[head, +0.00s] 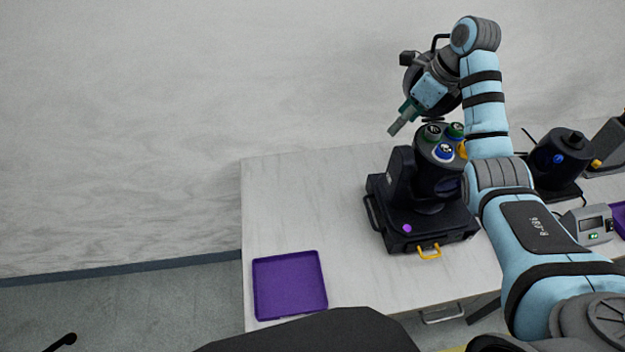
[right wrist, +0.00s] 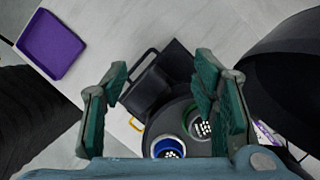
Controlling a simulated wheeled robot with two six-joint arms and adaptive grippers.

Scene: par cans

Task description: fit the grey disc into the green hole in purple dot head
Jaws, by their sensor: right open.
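The purple dot head (head: 437,180) is a black lamp head on a black base with a purple dot (head: 407,228), standing on the table. Its upward face has round holes: a green-rimmed one (head: 456,130), a blue-rimmed one (head: 444,151), and a yellow one partly hidden by my arm. Another dark greenish round (head: 432,131) sits at the left of the face. My right gripper (head: 399,121) is above and left of the face, open and empty. The right wrist view shows its fingers apart, with the blue-rimmed hole beyond them. I cannot make out a loose grey disc.
An empty purple tray (head: 290,285) lies at the table's front left corner. A second black head (head: 560,158) and a grey box with a display (head: 588,226) stand to the right, near my right arm.

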